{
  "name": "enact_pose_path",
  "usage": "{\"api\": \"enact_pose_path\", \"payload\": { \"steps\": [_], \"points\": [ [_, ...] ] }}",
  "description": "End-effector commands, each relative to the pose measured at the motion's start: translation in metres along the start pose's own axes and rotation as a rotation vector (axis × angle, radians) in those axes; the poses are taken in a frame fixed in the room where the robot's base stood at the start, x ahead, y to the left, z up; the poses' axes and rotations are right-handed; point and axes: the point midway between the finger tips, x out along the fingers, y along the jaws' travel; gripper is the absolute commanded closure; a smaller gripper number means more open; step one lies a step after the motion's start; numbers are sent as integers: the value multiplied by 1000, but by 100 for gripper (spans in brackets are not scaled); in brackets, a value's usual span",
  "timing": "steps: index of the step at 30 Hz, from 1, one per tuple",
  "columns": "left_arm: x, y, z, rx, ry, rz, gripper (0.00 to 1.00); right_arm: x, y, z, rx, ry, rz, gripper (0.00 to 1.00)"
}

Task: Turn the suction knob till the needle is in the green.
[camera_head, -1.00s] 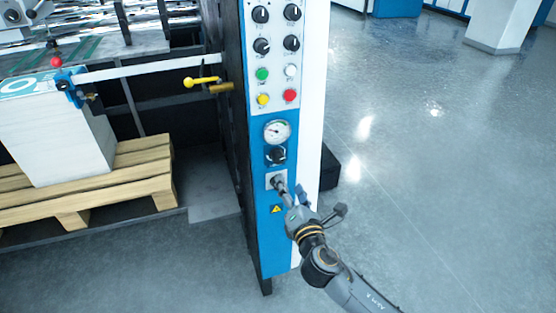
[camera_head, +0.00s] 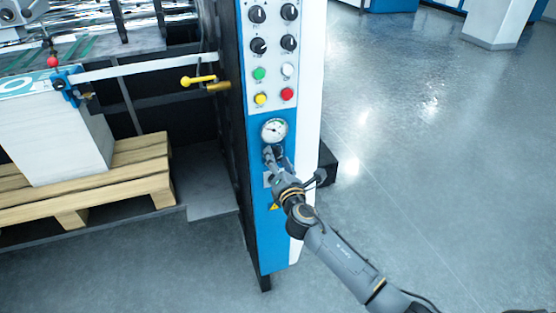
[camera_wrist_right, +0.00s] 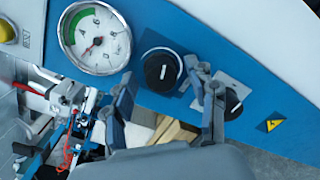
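The suction gauge (camera_head: 274,131) is a round white dial on the blue panel, seen larger in the right wrist view (camera_wrist_right: 95,38). Its green band runs along the upper left there; the thin needle seems to point to the lower left, outside the green. Just below the gauge in the head view is a black knob (camera_head: 278,151), partly covered by my gripper. It shows in the right wrist view (camera_wrist_right: 162,69) with a white line. My right gripper (camera_wrist_right: 163,78) is open, its fingers apart on either side of this knob; contact cannot be told. My left gripper is not in view.
A second black knob (camera_wrist_right: 233,104) sits on a grey plate beyond the right finger, near a yellow warning label (camera_wrist_right: 270,125). Above the gauge are coloured buttons (camera_head: 287,94) and several black knobs. A pallet (camera_head: 125,172) with a paper stack stands left.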

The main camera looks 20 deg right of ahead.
Motion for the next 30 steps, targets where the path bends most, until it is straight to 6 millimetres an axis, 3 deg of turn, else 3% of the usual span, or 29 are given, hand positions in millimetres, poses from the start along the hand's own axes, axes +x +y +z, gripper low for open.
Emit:
{"api": "enact_pose_path", "payload": {
  "steps": [1, 8, 20, 30],
  "points": [
    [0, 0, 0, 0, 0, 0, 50, 0, 0, 0, 0, 0, 0, 53],
    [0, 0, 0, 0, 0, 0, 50, 0, 0, 0, 0, 0, -1, 97],
    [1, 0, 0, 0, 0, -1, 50, 0, -1, 0, 73, 4, -5, 97],
    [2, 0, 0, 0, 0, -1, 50, 0, 0, 1, 338, 19, -20, 97]
  ]
}}
